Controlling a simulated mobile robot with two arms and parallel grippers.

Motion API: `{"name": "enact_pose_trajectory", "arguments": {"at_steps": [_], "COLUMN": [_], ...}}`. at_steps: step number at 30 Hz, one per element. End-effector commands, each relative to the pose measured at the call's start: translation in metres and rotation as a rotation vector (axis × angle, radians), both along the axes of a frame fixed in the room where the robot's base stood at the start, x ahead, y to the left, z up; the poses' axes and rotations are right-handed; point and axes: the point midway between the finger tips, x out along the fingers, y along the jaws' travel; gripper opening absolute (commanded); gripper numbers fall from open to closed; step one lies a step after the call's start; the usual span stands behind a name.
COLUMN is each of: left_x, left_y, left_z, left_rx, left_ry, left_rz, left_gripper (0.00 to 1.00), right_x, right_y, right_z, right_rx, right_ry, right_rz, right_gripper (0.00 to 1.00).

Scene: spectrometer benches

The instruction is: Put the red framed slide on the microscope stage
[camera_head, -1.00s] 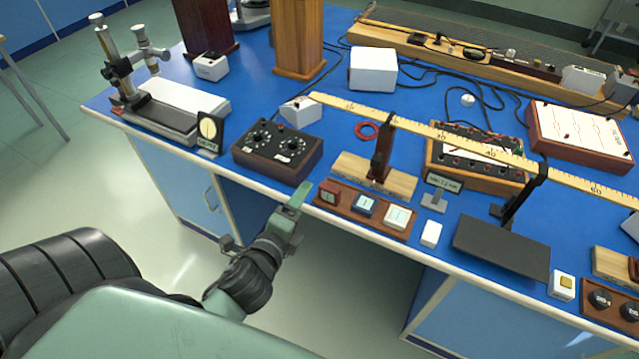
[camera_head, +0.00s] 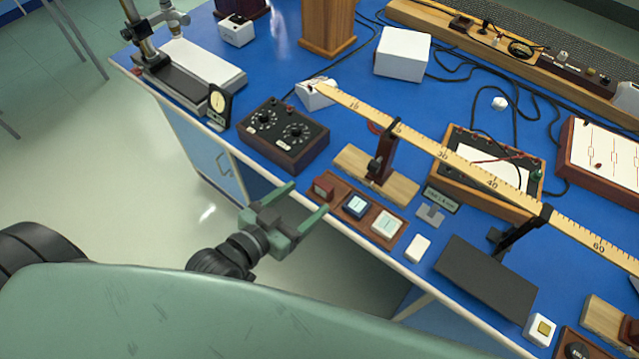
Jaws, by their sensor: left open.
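The red framed slide (camera_head: 321,190) sits in the left end of a brown wooden holder (camera_head: 370,233) at the front edge of the bench. A blue framed slide (camera_head: 356,206) and a pale framed slide (camera_head: 388,224) sit beside it. My left gripper (camera_head: 309,199) is open and empty in front of the holder, its fingers pointing toward the red slide. Whether a finger touches the holder is unclear. My right gripper is not in view.
A white block (camera_head: 418,248) and a dark plate (camera_head: 487,275) lie to the right.

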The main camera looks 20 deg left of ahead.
Motion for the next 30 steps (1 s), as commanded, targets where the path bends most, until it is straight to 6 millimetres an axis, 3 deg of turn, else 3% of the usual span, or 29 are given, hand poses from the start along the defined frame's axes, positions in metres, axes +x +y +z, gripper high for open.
{"name": "enact_pose_trajectory", "arguments": {"at_steps": [4,10,15,20,27,30], "left_x": [0.017,0.042,0.049,0.048,0.048,0.048], "left_y": [-0.004,-0.012,-0.014,-0.014,-0.014,-0.014], "left_z": [-0.007,-0.018,-0.022,-0.022,-0.022,-0.022], "left_rx": [0.0,0.002,0.003,0.004,0.004,0.004], "left_ry": [-0.001,-0.002,0.0,0.0,0.0,0.0], "left_rz": [0.0,0.0,-0.001,-0.001,-0.001,-0.001], "left_gripper": [0.71,0.71,0.71,0.71,0.05,0.0], "right_x": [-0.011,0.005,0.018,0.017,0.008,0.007], "right_y": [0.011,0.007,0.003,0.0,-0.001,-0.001], "right_z": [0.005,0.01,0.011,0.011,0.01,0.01], "right_rx": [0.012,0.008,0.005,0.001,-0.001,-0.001], "right_ry": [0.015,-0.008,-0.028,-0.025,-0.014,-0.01], "right_rz": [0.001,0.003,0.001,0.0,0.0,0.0], "right_gripper": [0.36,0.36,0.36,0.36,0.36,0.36]}}
